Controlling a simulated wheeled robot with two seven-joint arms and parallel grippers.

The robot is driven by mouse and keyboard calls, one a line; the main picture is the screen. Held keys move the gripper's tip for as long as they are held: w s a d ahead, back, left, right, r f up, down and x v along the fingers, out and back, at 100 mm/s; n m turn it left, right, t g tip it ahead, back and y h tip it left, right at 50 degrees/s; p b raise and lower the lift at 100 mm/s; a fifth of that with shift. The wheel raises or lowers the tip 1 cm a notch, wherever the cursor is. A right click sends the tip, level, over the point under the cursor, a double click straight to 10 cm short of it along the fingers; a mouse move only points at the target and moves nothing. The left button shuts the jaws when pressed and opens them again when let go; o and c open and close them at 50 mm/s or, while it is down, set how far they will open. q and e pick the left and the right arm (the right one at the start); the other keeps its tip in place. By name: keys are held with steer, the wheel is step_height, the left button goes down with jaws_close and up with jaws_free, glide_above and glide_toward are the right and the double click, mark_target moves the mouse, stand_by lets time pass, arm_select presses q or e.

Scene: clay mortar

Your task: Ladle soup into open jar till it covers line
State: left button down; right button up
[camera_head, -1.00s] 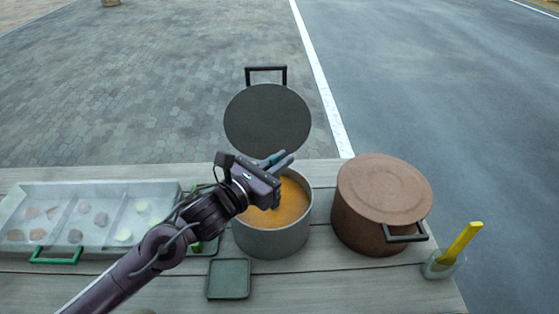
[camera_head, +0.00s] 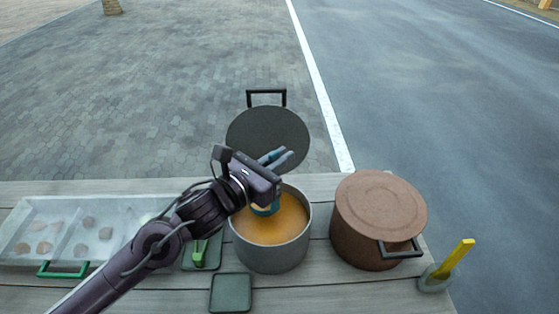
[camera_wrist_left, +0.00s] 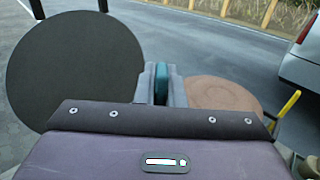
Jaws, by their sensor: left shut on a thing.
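The grey pot (camera_head: 271,258) of orange soup (camera_head: 287,218) stands open on the table, its dark round lid (camera_head: 267,137) upright behind it. The ladle's handle shows between the fingers in the left wrist view (camera_wrist_left: 161,83). A teal lower part of the ladle (camera_head: 265,208) shows under the gripper at the soup; how deep it sits I cannot tell. I cannot make out the open jar or its line; my arm covers part of the table. My right gripper is not in view.
A brown lidded pot (camera_head: 378,220) stands right of the soup pot. A small cup (camera_head: 433,282) with a yellow utensil (camera_head: 455,259) is near the right edge. A clear tray (camera_head: 70,205) lies left.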

arm_select(q)
steer(key=shift+r+p, duration=1.1)
steer(key=shift+r, duration=1.25)
